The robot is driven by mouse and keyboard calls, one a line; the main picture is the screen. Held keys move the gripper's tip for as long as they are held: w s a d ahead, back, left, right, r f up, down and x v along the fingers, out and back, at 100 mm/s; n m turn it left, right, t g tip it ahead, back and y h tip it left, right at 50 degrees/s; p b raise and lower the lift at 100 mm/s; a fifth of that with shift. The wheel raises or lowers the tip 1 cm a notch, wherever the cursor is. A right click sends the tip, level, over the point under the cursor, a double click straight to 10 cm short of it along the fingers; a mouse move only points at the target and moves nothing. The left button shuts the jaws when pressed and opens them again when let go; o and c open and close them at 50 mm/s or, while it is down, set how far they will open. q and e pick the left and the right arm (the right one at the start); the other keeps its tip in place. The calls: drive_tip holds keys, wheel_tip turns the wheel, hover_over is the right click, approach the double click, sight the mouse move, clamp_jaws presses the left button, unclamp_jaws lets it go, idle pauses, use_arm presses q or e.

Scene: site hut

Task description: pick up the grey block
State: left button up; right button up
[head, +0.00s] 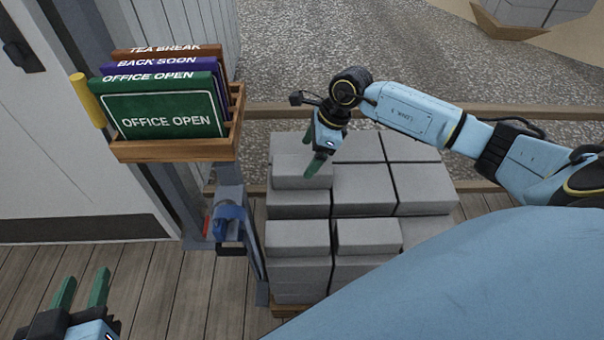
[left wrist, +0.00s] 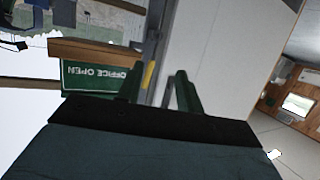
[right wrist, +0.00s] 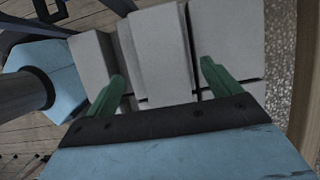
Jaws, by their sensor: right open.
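Several grey blocks are stacked on a pallet in the middle of the head view. One grey block (head: 301,173) lies on top at the back left of the stack. My right gripper (head: 314,150) is open and empty, just above this block, pointing down. In the right wrist view a grey block (right wrist: 160,52) lies ahead, between the lines of the open green fingers (right wrist: 162,80). Whether a finger touches it I cannot tell. My left gripper (head: 82,288) is open and empty at the lower left, far from the stack.
A wooden rack (head: 180,149) with signs, the front one a green "OFFICE OPEN" sign (head: 160,112), stands left of the stack. A blue clamp-like fitting (head: 230,225) is on the post below. A timber rail (head: 420,113) runs behind the blocks. Plank floor at lower left is clear.

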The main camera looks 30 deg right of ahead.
sight(302, 164)
drive_tip(key=shift+w+a+f, duration=0.1)
drive_tip(key=shift+a+f, duration=0.1)
drive_tip(key=shift+f, duration=0.45)
drive_tip(key=b+x, duration=0.3)
drive_tip(key=x, duration=0.1)
drive_tip(key=shift+w+d+f, duration=0.1)
drive_tip(key=shift+f, duration=0.2)
use_arm(q)
wheel_tip(302, 164, up, 12)
drive_tip(key=d+t+h, duration=0.2)
drive_tip(key=t+h, duration=0.1)
drive_tip(key=t, duration=0.5)
drive_tip(key=shift+s, duration=0.3)
use_arm(e)
drive_tip(key=c, duration=1.8)
drive_tip(key=shift+w, duration=0.15)
drive_tip(key=shift+c, duration=0.6)
drive_tip(key=shift+r, duration=0.15)
